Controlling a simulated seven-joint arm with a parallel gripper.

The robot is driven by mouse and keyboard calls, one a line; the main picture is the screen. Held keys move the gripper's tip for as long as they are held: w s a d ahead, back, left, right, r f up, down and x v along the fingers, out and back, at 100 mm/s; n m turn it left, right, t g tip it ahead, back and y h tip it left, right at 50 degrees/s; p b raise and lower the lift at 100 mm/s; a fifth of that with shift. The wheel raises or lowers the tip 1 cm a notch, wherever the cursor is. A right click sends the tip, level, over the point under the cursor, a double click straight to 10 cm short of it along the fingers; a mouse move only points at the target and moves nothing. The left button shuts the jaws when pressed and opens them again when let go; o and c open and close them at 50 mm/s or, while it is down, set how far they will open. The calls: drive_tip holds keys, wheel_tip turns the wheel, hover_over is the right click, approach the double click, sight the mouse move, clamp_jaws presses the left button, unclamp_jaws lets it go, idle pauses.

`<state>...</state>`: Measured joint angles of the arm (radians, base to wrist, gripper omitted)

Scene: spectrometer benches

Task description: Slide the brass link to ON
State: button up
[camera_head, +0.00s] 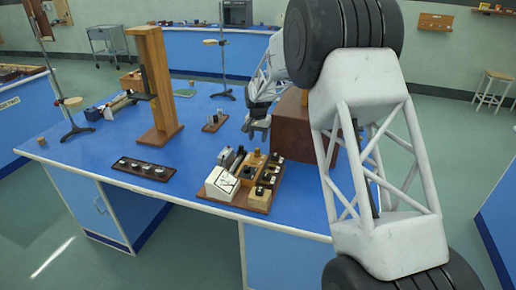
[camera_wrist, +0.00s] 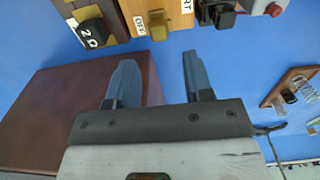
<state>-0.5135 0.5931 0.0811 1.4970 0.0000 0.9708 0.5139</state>
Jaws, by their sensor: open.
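The wooden block with an OFF label (camera_wrist: 140,24) is at the top of the wrist view. In the head view my gripper (camera_head: 257,130) hangs above the blue bench, just behind the board of instruments (camera_head: 203,200). The link is too small to make out there.
A large brown box (camera_head: 298,125) stands close right of my gripper.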

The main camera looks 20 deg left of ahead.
sight(257, 152)
drive_tip(key=shift+f, duration=2.8)
drive_tip(key=shift+c, duration=0.5)
clamp_jaws()
